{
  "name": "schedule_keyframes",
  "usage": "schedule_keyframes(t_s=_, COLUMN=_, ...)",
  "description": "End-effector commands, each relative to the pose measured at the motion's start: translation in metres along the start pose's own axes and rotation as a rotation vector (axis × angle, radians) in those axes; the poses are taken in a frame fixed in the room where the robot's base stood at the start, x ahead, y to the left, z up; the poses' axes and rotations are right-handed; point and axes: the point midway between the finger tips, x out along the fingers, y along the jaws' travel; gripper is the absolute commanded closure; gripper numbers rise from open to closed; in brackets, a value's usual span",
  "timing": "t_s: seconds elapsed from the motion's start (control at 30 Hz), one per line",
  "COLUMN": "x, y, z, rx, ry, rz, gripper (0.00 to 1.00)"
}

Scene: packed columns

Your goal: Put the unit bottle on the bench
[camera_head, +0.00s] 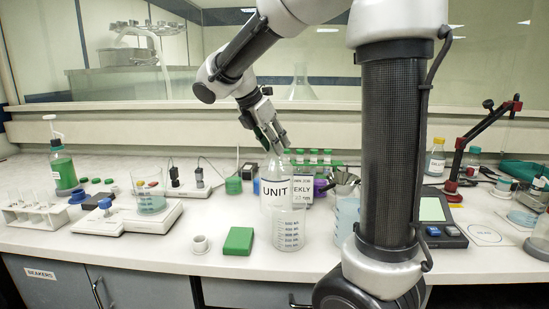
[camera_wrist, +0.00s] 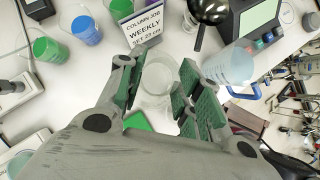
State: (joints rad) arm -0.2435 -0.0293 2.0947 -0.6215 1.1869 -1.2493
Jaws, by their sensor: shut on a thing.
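The unit bottle (camera_head: 277,187) is clear, with a white label reading UNIT, and is upright near the middle of the head view. My gripper (camera_head: 276,143) comes down from above and is shut on the top of the bottle. In the wrist view the green-padded fingers (camera_wrist: 157,92) stand either side of a clear, see-through round shape; the glass is hard to make out there. The white bench (camera_head: 215,215) spreads below. I cannot tell whether the bottle's base touches it, since a clear beaker (camera_head: 288,232) hides the lower part.
A WEEKLY sign (camera_head: 303,185) stands close behind the bottle. A green block (camera_head: 238,241) lies to the left of the beaker. Another beaker (camera_head: 149,198) sits on a stirrer at left.

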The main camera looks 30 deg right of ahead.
Motion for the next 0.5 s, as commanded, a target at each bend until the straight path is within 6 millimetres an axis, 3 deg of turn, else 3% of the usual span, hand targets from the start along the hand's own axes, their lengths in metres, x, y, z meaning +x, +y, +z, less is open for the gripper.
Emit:
schedule_keyframes(t_s=0.33, x=0.033, y=-0.001, z=-0.021, rx=-0.001, ry=0.0, rz=-0.003, gripper=1.0)
schedule_keyframes(t_s=0.5, x=0.036, y=0.0, z=-0.023, rx=0.0, ry=0.0, rz=0.001, gripper=1.0)
